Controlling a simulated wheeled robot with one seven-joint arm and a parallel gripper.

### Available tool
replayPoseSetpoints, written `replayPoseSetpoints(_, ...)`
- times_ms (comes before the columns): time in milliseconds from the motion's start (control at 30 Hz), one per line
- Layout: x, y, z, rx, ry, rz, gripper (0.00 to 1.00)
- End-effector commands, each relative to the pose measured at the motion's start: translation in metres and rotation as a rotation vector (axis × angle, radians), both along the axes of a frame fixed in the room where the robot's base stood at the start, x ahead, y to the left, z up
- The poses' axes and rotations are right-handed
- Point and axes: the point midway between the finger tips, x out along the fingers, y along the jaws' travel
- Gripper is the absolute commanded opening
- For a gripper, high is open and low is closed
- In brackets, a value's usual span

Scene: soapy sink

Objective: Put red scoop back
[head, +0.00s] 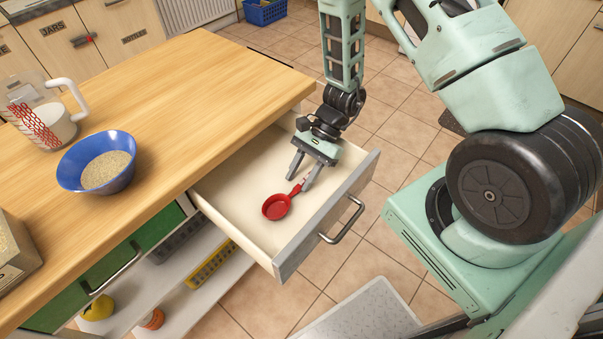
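The red scoop (276,207) is at the open drawer (240,190), in the head view. Its round bowl faces up at the lower left, and its handle points up and right toward my gripper (299,182). My gripper reaches down over the drawer with its two fingers spread apart. The handle's end shows between the fingers, close to the right one. I cannot tell whether a finger touches it, or whether the scoop rests on the drawer floor.
The wooden counter (190,90) lies left of the drawer. It holds a blue bowl (70,176) of grainy stuff and a measuring jug (58,124). The drawer front with its handle (345,222) sticks out over the tiled floor. Shelves below hold baskets (212,264).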

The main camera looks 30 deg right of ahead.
Motion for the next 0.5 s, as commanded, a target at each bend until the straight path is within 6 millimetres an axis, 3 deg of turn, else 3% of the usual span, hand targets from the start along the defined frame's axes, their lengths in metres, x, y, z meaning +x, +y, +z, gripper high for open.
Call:
replayPoseSetpoints(100, -0.002, 0.000, -0.003, -0.008, 0.003, 0.003, 0.36)
replayPoseSetpoints(267, -0.002, 0.000, 0.012, -0.007, 0.003, 0.005, 0.36)
replayPoseSetpoints(500, 0.012, -0.037, 0.047, -0.006, -0.006, -0.001, 0.36)
